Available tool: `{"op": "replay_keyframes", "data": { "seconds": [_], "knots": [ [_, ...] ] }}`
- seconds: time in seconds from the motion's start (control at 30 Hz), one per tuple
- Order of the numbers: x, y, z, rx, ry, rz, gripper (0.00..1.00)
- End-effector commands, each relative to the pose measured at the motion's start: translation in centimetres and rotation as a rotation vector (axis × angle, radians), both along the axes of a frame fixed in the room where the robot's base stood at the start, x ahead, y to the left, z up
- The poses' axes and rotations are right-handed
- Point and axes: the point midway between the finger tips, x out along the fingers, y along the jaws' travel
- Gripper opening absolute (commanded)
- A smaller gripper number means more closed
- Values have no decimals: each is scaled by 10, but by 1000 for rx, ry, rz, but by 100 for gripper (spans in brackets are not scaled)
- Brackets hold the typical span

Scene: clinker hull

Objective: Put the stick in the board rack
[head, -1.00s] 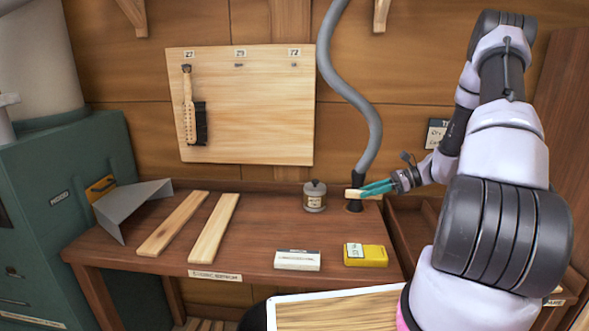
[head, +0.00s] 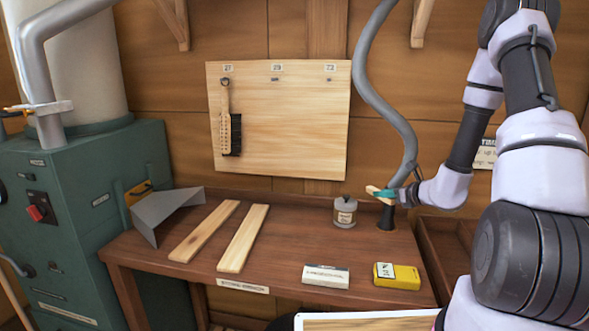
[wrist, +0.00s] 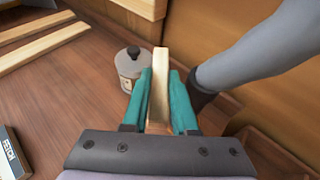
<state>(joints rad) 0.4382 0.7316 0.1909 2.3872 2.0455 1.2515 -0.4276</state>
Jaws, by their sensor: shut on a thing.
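The stick (head: 376,190) is a short pale wooden piece. My gripper (head: 383,195) is shut on it and holds it above the back right of the bench, by the hose's black foot. In the wrist view the stick (wrist: 159,88) stands between the two teal fingers of my gripper (wrist: 160,80), its far end sticking out beyond them. Nothing in view is clearly marked as the board rack. A pale wall board (head: 290,130) has several numbered tags and hooks, with a dark brush (head: 231,130) hanging at its left; I cannot tell if this is the rack.
Two planks (head: 243,238) lie on the bench (head: 290,255), left of a lidded jar (head: 345,212). A white box (head: 326,276) and a yellow box (head: 397,276) are near the front. A grey hose (head: 395,115) rises beside my gripper. A green machine (head: 80,220) stands left.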

Motion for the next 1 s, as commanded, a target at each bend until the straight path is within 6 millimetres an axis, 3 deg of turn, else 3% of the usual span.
{"op": "replay_keyframes", "data": {
  "seconds": [0.3, 0.5, 0.83, 1.0],
  "knots": [
    [20, -1, 83, -11, -9, -121, 0],
    [22, 1, 115, -1, -5, -175, 0],
    [23, 0, 120, 5, -2, -188, 0],
    [30, 1, 109, 5, 0, -174, 0]
  ]
}}
